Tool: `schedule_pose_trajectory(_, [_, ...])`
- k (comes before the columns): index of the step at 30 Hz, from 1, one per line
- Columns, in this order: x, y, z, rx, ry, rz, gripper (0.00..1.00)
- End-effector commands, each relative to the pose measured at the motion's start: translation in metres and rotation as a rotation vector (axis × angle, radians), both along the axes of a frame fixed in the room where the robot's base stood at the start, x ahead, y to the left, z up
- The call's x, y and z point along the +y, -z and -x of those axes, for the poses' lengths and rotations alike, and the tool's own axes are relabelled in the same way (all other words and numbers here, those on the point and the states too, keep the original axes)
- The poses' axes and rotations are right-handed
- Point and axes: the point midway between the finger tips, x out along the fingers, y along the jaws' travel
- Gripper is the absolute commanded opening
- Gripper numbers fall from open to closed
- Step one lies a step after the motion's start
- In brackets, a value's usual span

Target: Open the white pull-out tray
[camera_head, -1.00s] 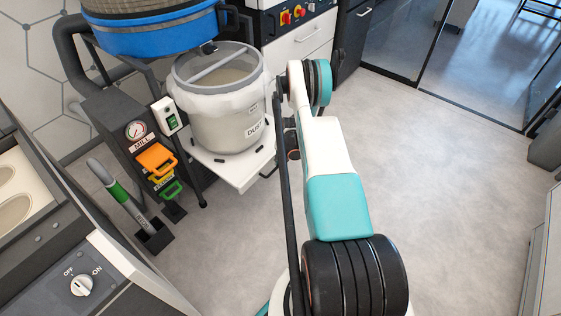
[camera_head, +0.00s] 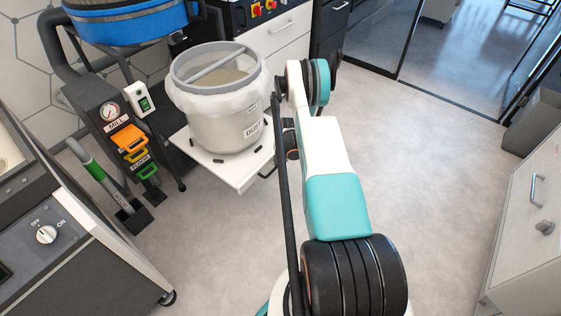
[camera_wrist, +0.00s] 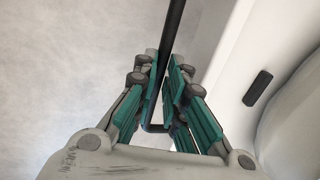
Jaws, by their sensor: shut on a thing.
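The white pull-out tray (camera_head: 228,171) stands out from under the dark mill frame, with the grey dust bin (camera_head: 222,130) on it. In the wrist view the tray's pale side (camera_wrist: 235,50) lies to the right. My gripper (camera_wrist: 163,95) is shut around a thin dark bar (camera_wrist: 172,35), which looks like the tray's handle and runs between the teal-padded fingers. In the head view my arm hides most of the gripper and its contact with the tray's right edge.
The mill's control post (camera_head: 110,115) and the blue hood (camera_head: 125,20) stand left of and behind the tray. A grey cabinet (camera_head: 525,230) is at the right, and a bench with an on/off knob (camera_head: 46,235) at the lower left. The floor right of my arm is clear.

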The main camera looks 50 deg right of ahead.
Motion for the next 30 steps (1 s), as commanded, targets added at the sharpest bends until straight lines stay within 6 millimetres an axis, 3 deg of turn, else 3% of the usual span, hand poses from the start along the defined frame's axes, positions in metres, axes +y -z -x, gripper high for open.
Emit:
schedule_pose_trajectory(11, [0.0, -0.001, 0.0, -0.001, 0.0, 0.0, 0.0])
schedule_pose_trajectory(12, [0.0, -0.001, 0.0, -0.001, 0.0, 0.0, 0.14])
schedule_pose_trajectory(15, [0.0, -0.001, 0.0, -0.001, 0.0, 0.0, 0.31])
schedule_pose_trajectory(25, [0.0, -0.001, 0.0, 0.0, 0.0, 0.0, 0.31])
schedule_pose_trajectory(30, [0.0, -0.012, 0.002, 0.0, 0.001, 0.0, 0.31])
